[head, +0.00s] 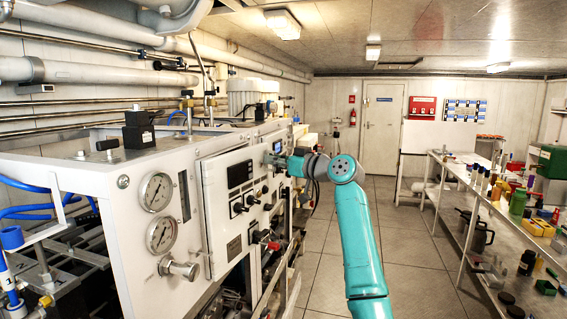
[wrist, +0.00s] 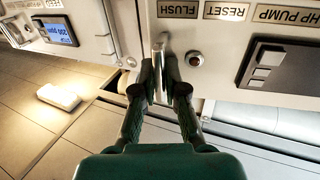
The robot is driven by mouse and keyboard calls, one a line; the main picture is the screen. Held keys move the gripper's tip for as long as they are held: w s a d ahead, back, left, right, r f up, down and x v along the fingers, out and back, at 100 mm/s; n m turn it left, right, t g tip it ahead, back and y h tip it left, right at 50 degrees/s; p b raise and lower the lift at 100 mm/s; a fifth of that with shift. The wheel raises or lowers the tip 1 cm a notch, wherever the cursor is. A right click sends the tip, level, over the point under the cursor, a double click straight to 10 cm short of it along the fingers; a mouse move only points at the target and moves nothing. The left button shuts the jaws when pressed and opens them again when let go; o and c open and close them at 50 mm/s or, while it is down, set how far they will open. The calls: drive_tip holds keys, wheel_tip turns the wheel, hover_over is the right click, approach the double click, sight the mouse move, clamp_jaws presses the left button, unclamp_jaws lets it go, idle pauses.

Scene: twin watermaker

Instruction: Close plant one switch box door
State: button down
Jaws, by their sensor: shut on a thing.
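The white switch box door (head: 228,225) is on the front of the white machine at the left in the head view, with a dark display and several knobs. The wrist view shows a white panel (wrist: 215,30) upside down, with FLUSH, RESET and HP PUMP labels. My gripper (wrist: 160,88) is shut on a silver metal handle (wrist: 160,50) near that panel's edge, below the FLUSH label. In the head view my gripper (head: 274,160) is at the far side of the door, partly hidden by my wrist. I cannot tell how far the door stands open.
Two pressure gauges (head: 158,192) are left of the door. Another panel with a lit blue display (wrist: 56,31) is beside the held handle, across a gap. A long bench (head: 462,178) with bottles and tools runs along the right. The tiled aisle floor (head: 410,225) is clear.

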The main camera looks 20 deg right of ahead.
sight(262, 158)
drive_tip(key=x, duration=0.4)
drive_tip(key=shift+a+r, duration=0.15)
drive_tip(key=shift+a, duration=0.05)
drive_tip(key=shift+s+a, duration=0.1)
drive_tip(key=c, duration=1.3)
unclamp_jaws()
drive_tip(key=shift+o, duration=0.3)
drive_tip(key=shift+a, duration=0.2)
drive_tip(key=shift+d, duration=0.1)
drive_tip(key=shift+s+d, duration=0.1)
drive_tip(key=shift+d, duration=0.1)
drive_tip(key=v, duration=1.1)
drive_tip(key=shift+s, duration=0.2)
